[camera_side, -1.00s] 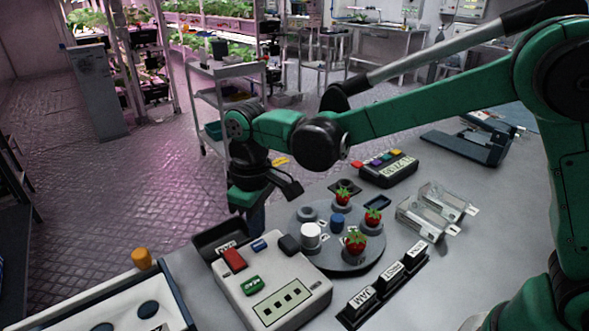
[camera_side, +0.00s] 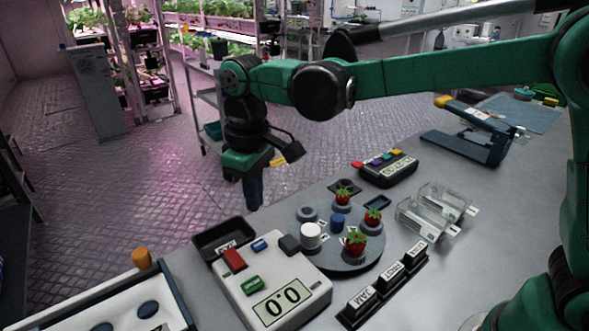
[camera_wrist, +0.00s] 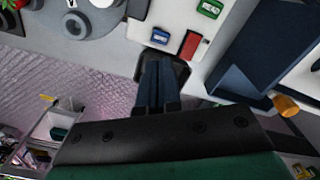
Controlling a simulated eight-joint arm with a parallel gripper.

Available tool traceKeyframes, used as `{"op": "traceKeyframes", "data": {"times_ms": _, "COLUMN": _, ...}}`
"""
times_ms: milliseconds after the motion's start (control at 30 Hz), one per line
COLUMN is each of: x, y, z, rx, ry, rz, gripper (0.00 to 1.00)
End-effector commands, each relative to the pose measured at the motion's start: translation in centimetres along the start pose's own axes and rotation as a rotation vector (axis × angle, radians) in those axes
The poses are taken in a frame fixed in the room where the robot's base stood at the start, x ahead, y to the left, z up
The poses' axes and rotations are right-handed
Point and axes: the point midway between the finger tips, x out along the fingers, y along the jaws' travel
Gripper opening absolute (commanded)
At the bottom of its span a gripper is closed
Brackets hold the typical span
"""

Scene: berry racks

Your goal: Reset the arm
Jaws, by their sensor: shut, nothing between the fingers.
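My gripper (camera_side: 254,194) is shut and empty. In the side view it points down, raised above and behind the black bin (camera_side: 222,238) at the back edge of the table. In the wrist view its dark blue fingers (camera_wrist: 158,72) lie together, partly covering the black bin (camera_wrist: 182,74). My green arm reaches across from the right, above the table.
A round grey turntable (camera_side: 350,262) holds several strawberries, a white cup and a blue cap. A white scale (camera_side: 272,306) reads "0.0". Clear boxes (camera_side: 432,208), label blocks (camera_side: 388,282) and a button box (camera_side: 388,170) stand to the right. A white tray (camera_side: 100,306) lies front left.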

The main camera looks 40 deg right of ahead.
Motion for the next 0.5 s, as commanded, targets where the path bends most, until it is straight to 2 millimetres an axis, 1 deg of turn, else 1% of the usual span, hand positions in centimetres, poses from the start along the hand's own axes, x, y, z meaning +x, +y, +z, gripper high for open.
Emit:
{"op": "traceKeyframes", "data": {"times_ms": 67, "x": -0.3, "y": 0.4, "z": 0.4, "rx": 0.015, "ry": 0.015, "rz": 0.002, "gripper": 0.00}}
{"op": "traceKeyframes", "data": {"times_ms": 167, "x": -1.1, "y": 1.4, "z": 1.7, "rx": 0.061, "ry": 0.066, "rz": 0.011, "gripper": 0.00}}
{"op": "traceKeyframes", "data": {"times_ms": 267, "x": -2.0, "y": 2.9, "z": 3.9, "rx": 0.136, "ry": 0.152, "rz": 0.027, "gripper": 0.00}}
{"op": "traceKeyframes", "data": {"times_ms": 333, "x": -2.4, "y": 4.0, "z": 5.8, "rx": 0.197, "ry": 0.221, "rz": 0.043, "gripper": 0.00}}
{"op": "traceKeyframes", "data": {"times_ms": 500, "x": -2.3, "y": 5.9, "z": 10.2, "rx": 0.338, "ry": 0.390, "rz": 0.089, "gripper": 0.00}}
